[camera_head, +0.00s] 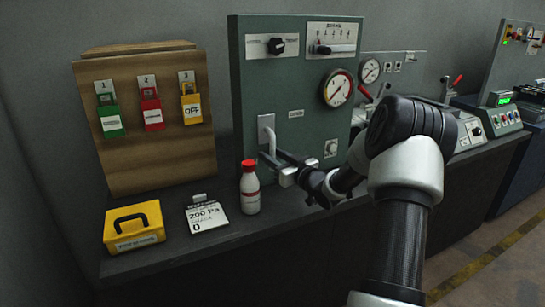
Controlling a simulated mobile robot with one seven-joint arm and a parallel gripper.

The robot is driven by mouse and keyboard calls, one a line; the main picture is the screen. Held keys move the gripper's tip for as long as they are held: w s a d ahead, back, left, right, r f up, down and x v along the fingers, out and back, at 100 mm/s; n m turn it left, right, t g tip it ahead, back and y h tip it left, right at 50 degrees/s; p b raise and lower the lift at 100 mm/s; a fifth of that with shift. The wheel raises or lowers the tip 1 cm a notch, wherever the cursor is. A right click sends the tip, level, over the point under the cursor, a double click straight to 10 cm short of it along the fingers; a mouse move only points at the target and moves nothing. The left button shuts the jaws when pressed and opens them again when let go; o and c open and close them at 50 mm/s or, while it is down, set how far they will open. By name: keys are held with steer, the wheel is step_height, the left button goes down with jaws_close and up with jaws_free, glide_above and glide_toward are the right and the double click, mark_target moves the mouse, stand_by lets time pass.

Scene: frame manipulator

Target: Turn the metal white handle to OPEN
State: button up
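The white metal handle (266,130) sits low on the left of the green-grey control panel (265,85). A small label (296,113) is to its right, too small to read. My gripper (279,164) is in front of the panel just below the handle, reaching in from the right. Its fingers overlap the handle's lower end in the picture. I cannot tell whether they touch or grip it, or how far apart they are. My arm hides part of the panel's lower right.
A white bottle with a red cap (250,190) stands close left of my gripper. A card marked 200 Pa (206,215), a yellow box (134,227) and a wooden board with coloured tags (150,150) are further left. The panel carries a knob (277,46) and a gauge (338,88).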

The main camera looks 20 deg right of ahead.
steer(key=shift+c, duration=0.5)
jaws_close()
